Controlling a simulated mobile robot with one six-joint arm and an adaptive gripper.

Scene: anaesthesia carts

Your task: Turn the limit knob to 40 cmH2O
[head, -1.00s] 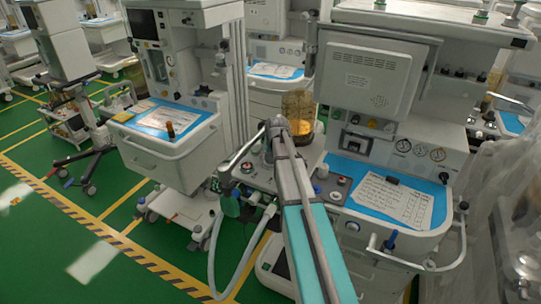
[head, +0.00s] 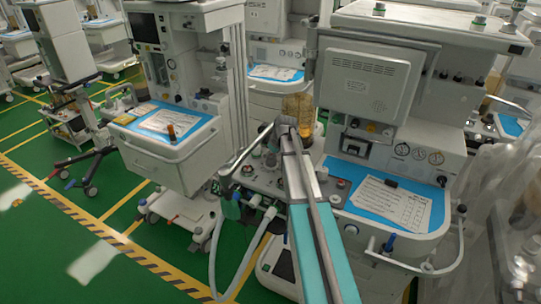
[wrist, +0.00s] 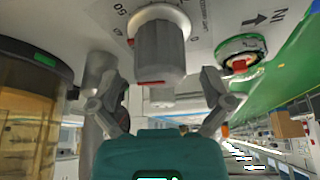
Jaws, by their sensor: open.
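The limit knob (wrist: 160,50) is a grey, ribbed cylinder in the wrist view, on a pale round dial plate with printed numbers, of which a 50 is readable. Red marks show at its base and near its end face. The exact setting cannot be read. My gripper (wrist: 158,88) is open, one finger to each side of the knob's free end, with visible gaps and no clear contact. In the head view my arm hides the gripper, and I cannot make out the knob.
In the wrist view, an amber-filled canister (wrist: 30,110) stands close on the left, and a green-ringed port (wrist: 241,55) with an IN arrow is on the right. In the head view, a blue work surface (head: 345,201) with a paper sheet (head: 392,200) lies right of my arm.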

